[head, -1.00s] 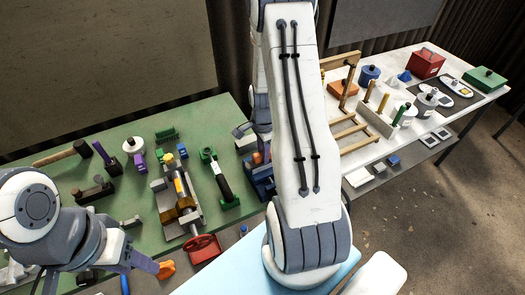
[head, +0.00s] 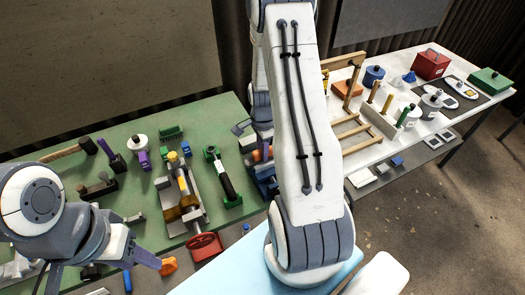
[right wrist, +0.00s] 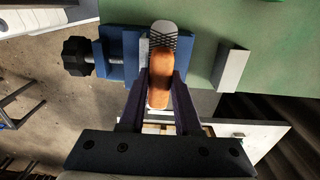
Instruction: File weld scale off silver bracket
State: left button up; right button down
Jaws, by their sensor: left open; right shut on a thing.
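My right gripper (right wrist: 160,95) is shut on the orange handle (right wrist: 160,76) of a file, whose cross-hatched metal end (right wrist: 163,42) points away from the fingers. The file end lies over a blue vise (right wrist: 115,55) with a black knob (right wrist: 76,56). A pale grey strip (right wrist: 143,48) shows between the vise and the file; it may be the silver bracket, mostly hidden. In the head view my right arm hides much of the blue vise (head: 265,180). My left gripper (head: 100,275) is open and empty at the lower left.
A silver block (right wrist: 231,68) lies right of the file on the green table (head: 115,225). A grey vise (head: 185,200) with a red wheel (head: 205,247), a hammer (head: 70,150) and a green-black tool (head: 222,178) crowd the table. A white table (head: 430,120) stands at the right.

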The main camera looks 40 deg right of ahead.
jog(key=shift+s+a+f, duration=0.1)
jog(key=shift+s, duration=0.75)
jog(key=shift+w, duration=0.7)
jog(key=shift+s+a+f, duration=0.1)
jog(key=shift+s+a, duration=0.1)
jog(key=shift+s, duration=0.5)
jog(key=shift+s+a, duration=0.1)
jog(key=shift+s, duration=0.45)
jog(key=shift+d+r, duration=0.2)
jog(key=shift+d, duration=0.25)
jog(key=shift+w+d+f, duration=0.1)
jog(key=shift+w+d, duration=0.15)
jog(key=shift+d, duration=0.05)
jog(key=shift+w+d+p, duration=0.15)
jog(key=shift+w+p, duration=0.05)
jog(key=shift+w, duration=0.5)
jog(key=shift+w+d+p, duration=0.1)
jog(key=shift+w+p, duration=0.05)
jog(key=shift+w, duration=0.5)
jog(key=shift+s+a, duration=0.2)
jog(key=shift+s, duration=0.35)
jog(key=shift+s+a, duration=0.2)
jog(key=shift+s, duration=0.3)
jog(key=shift+s+a, duration=0.15)
jog(key=shift+s, duration=0.4)
